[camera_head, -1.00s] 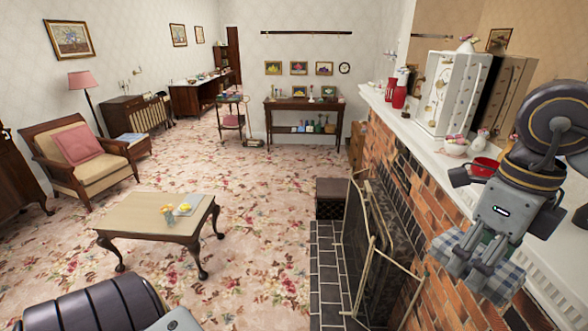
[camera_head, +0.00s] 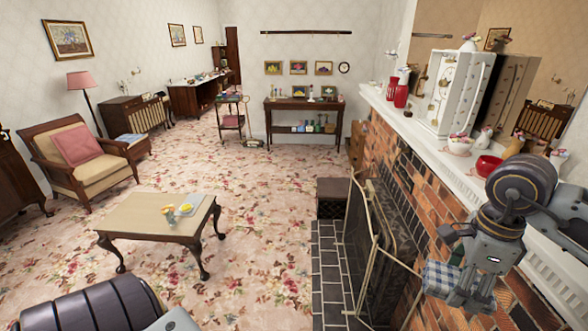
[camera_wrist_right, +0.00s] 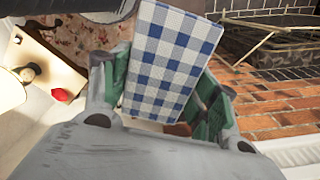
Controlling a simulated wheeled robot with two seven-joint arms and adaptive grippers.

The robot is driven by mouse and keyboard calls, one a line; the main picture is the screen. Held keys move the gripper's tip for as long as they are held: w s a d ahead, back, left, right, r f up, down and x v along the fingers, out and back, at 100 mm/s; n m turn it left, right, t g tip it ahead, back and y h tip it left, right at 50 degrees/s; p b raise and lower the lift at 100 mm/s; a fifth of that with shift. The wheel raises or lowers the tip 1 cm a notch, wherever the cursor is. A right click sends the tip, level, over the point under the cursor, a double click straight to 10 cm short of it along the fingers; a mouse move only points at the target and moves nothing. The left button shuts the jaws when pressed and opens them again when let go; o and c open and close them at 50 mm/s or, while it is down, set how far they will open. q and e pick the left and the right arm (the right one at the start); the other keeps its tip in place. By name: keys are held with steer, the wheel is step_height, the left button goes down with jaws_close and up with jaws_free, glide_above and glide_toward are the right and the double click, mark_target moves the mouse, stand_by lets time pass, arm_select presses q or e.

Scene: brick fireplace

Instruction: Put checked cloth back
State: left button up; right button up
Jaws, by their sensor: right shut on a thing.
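Part of the cloth is hidden behind the fingers in the head view.
A low table (camera_head: 150,212) stands left, with open carpet between.

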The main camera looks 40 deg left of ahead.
steer(key=d+f+n, duration=0.2)
steer(key=f+n, duration=0.5)
steer(key=f, duration=0.5)
steer(key=w+d+f+n, duration=0.1)
steer(key=d+f+n, duration=0.2)
steer(key=f+n, duration=0.5)
step_height(320, 180, down, 5)
steer(key=shift+f+b, duration=0.1)
steer(key=shift+b, duration=0.3)
